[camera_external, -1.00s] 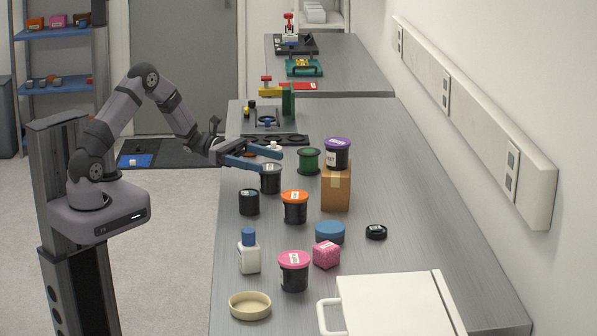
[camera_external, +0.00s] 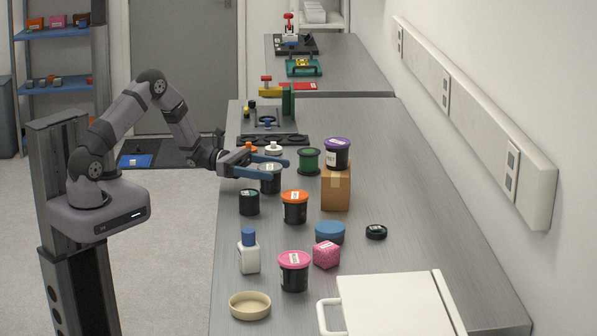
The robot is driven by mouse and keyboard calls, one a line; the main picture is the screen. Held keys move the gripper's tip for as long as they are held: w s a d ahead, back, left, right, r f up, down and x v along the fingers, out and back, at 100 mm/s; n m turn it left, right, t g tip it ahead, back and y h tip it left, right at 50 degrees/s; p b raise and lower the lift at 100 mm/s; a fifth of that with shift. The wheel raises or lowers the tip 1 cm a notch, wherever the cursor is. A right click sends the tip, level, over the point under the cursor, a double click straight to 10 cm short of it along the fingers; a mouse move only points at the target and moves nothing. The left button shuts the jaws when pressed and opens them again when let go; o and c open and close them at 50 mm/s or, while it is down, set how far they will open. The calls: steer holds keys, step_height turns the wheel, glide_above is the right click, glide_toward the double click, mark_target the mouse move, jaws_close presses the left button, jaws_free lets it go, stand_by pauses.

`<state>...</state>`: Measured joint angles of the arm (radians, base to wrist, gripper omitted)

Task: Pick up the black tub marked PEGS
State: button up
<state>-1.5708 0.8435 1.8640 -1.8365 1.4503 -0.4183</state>
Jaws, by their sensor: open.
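Several black tubs with coloured lids stand on the grey bench; their lettering is too small to read, so I cannot tell which says PEGS. My gripper (camera_external: 285,168) is open and level, its two blue fingers pointing right at the grey-lidded black tub (camera_external: 270,186). The fingers appear to lie on either side of that tub's upper part and partly cover it; contact cannot be told. The other tubs are an orange-lidded one (camera_external: 295,210), a pink-lidded one (camera_external: 293,275) and a purple-lidded one (camera_external: 337,156) on a cardboard box.
A small dark jar (camera_external: 249,203) stands just in front of the grey-lidded tub. A green spool (camera_external: 308,161) stands to its right and the cardboard box (camera_external: 336,190) beyond. A white bottle (camera_external: 249,258) and pink block (camera_external: 326,254) are nearer.

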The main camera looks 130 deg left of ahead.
mark_target(280, 170)
steer(key=shift+p+x, duration=0.6)
steer(key=shift+x, duration=1.3)
steer(key=shift+d, duration=0.1)
steer(key=c, duration=1)
steer(key=shift+r, duration=0.15)
steer(key=shift+c, duration=0.2)
step_height(280, 170, up, 10)
steer(key=b, duration=0.1)
steer(key=shift+b, duration=0.4)
